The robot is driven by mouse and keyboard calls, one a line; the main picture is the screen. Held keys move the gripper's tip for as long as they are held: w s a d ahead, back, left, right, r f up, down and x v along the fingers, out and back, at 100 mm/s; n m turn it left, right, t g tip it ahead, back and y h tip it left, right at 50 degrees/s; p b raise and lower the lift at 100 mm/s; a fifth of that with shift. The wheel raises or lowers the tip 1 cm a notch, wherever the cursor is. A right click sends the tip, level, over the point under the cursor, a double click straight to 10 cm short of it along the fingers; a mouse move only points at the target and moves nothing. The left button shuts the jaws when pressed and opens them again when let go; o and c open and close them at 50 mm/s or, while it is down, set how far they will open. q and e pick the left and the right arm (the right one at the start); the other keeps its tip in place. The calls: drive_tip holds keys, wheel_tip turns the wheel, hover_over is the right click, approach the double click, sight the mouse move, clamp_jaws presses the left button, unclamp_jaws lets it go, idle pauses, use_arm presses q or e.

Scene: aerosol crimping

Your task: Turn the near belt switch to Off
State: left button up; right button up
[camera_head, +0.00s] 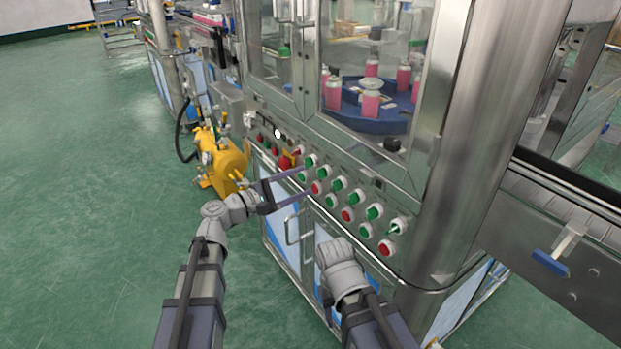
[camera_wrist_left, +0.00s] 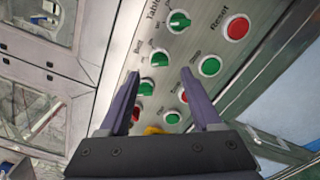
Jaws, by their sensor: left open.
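The control panel (camera_head: 325,200) on the machine front carries green rotary switches and red and green push buttons. My left gripper (camera_head: 307,179) reaches its left part, open and empty. In the left wrist view, its two purple fingers (camera_wrist_left: 160,82) point at the panel. A green switch (camera_wrist_left: 160,58) shows just beyond the fingertips, and another (camera_wrist_left: 147,88) lies between the fingers, near the left one. A third green switch (camera_wrist_left: 178,22) sits further up, by a label starting "Table". I cannot read which switch is the near belt one. My right arm's wrist shows, but its gripper does not.
Round buttons, including a red one marked Reset (camera_wrist_left: 236,28) and a green one (camera_wrist_left: 209,66), sit close beside the switches. A yellow machine (camera_head: 228,160) stands left of the panel. A thick steel column (camera_head: 450,150) stands right. Green floor lies open at left.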

use_arm(q)
drive_tip(key=shift+v, duration=1.15)
drive_tip(key=shift+d, duration=0.1)
drive_tip(key=s+d+f+m+g+y, duration=0.1)
drive_tip(key=s+f+m+g+y, duration=0.6)
drive_tip(key=f, duration=0.7)
drive_tip(key=s+a+f+m+g+y, duration=0.3)
drive_tip(key=s+a+f+m+y, duration=0.35)
drive_tip(key=s+a+f, duration=0.35)
drive_tip(key=s+d+r+m+p, duration=0.1)
drive_tip(key=d+r+p, duration=0.2)
drive_tip(key=r+p, duration=0.4)
drive_tip(key=s+d+r+m+y+p, duration=0.1)
drive_tip(key=s+d+r+p, duration=0.1)
drive_tip(key=r+p, duration=0.6)
drive_tip(key=s+d+r+m+y+p, duration=0.1)
drive_tip(key=s+d+r+p, duration=0.1)
drive_tip(key=d+r+p, duration=0.2)
wheel_tip(320, 180, up, 6)
drive_tip(key=p, duration=0.3)
drive_tip(key=shift+s+d+m+g+p, duration=0.2)
drive_tip(key=shift+m+g+p, duration=0.15)
drive_tip(key=shift+g+p, duration=0.05)
